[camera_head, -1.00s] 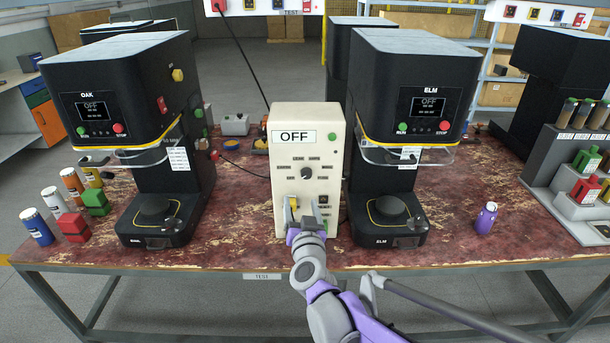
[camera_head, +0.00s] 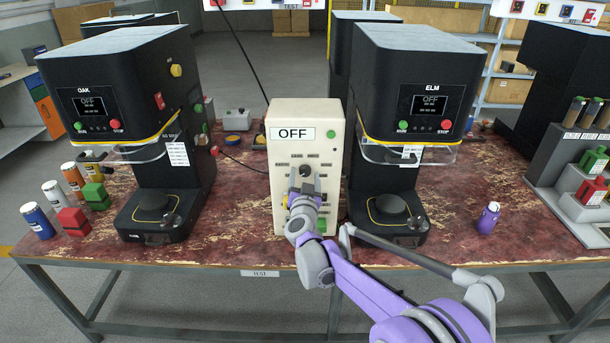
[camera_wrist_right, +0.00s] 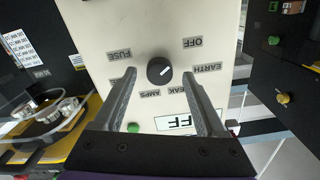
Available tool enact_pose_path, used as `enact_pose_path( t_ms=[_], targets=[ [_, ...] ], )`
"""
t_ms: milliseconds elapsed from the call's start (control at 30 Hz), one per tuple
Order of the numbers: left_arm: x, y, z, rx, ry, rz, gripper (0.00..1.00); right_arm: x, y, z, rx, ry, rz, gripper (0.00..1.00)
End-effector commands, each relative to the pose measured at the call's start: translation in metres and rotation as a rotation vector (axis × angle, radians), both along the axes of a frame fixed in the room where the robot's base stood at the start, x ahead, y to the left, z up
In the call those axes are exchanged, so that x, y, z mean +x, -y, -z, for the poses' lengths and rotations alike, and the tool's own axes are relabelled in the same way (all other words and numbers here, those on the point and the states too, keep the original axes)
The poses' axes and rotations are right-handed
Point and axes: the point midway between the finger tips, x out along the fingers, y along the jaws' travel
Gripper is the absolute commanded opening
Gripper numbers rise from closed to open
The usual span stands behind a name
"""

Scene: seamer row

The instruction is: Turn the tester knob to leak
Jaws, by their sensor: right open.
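The tester (camera_head: 290,220) is a cream box between the OAK and ELM machines, and its display (camera_head: 293,134) reads OFF. Its black knob (camera_head: 306,170) is on the front panel under the display. In the right wrist view the knob (camera_wrist_right: 160,71) is ringed by labels including OFF, EARTH, LEAK, AMPS and FUSE. The white mark on the knob points up and to the right in that view, toward OFF. My right gripper (camera_head: 304,184) is at the panel, just below the knob. In the wrist view its open fingers (camera_wrist_right: 160,92) lie either side of the knob, apart from it. My left gripper is out of view.
The OAK machine (camera_head: 125,90) and the ELM machine (camera_head: 410,80) stand close on either side of the tester. Cans and red and green blocks (camera_head: 72,221) are at the left; a purple bottle (camera_head: 488,218) is at the right. The worn table (camera_head: 240,230) has bare front areas.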

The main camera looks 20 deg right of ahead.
Motion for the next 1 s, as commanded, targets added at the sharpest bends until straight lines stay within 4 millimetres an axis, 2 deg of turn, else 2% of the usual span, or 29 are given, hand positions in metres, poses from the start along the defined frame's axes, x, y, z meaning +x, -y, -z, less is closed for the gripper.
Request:
enact_pose_path(
  t_ms=[100,367,767,800,1000],
  targets=[
    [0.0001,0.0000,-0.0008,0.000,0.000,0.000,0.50,0.0059,0.0023,-0.0001,0.000,0.000,0.001,0.73],
    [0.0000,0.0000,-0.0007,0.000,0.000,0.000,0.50,0.0068,0.0024,0.0002,0.000,0.000,0.000,0.73],
    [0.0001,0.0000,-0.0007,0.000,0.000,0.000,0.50,0.0066,0.0022,0.0002,0.000,0.000,0.000,0.03],
    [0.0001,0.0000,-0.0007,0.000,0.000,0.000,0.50,0.0066,0.0022,0.0002,0.000,0.000,0.000,0.00],
    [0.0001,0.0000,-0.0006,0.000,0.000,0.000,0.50,0.0066,0.0021,0.0003,0.007,0.002,0.000,0.00]
  ],
)
